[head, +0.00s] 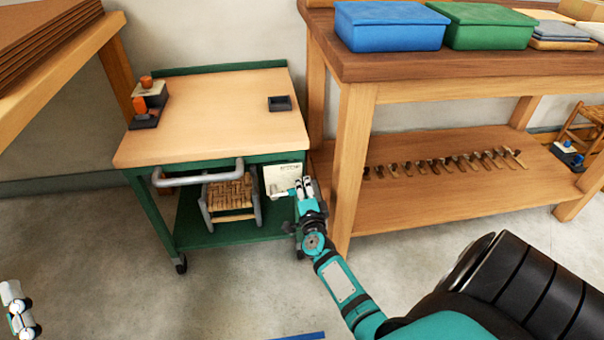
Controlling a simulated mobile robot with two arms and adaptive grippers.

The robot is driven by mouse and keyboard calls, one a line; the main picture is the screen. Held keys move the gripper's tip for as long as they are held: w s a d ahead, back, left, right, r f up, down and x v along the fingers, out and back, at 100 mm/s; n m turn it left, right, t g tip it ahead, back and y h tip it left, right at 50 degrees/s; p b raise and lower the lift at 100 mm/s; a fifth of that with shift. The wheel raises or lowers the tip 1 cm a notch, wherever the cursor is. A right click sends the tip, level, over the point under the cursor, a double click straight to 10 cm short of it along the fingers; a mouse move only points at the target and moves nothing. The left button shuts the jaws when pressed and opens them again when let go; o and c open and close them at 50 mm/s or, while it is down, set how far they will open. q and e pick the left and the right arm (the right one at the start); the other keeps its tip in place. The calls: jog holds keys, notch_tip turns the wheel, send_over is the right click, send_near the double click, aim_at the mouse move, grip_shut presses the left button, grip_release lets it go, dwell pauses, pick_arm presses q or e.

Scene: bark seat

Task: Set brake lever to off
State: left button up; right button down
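A green cart with a pale wooden top (225,115) stands on casters against the wall. A white plate (281,179) with small dark lettering is on its front right side. My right gripper (304,186) is at the right edge of this plate, its pale fingertips pointing up and close together. I cannot tell whether it touches anything. The brake lever is not clearly visible; the gripper may cover it. Part of my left gripper (17,308) shows at the lower left edge, away from the cart; its opening is unclear.
A grey push handle (198,178) sticks out from the cart's front. A woven stool (230,194) stands on its lower shelf. A heavy workbench (358,140) with blue (391,27) and green (482,26) boxes stands close on the right.

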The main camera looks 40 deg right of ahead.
pick_arm(q)
jog(key=shift+s+r+t, duration=0.4)
jog(key=shift+r, duration=0.05)
pick_arm(e)
jog(key=shift+s+d, duration=0.2)
jog(key=shift+d, duration=0.2)
jog(key=shift+f, duration=0.1)
jog(key=c, duration=1.5)
grip_release()
jog(key=shift+d, duration=0.1)
jog(key=o, duration=0.3)
pick_arm(q)
jog(key=shift+d+h, duration=0.1)
jog(key=shift+h, duration=0.2)
pick_arm(e)
jog(key=shift+a, duration=0.2)
jog(key=shift+s+a, duration=0.3)
jog(key=v, duration=1.1)
jog(key=shift+s, duration=0.1)
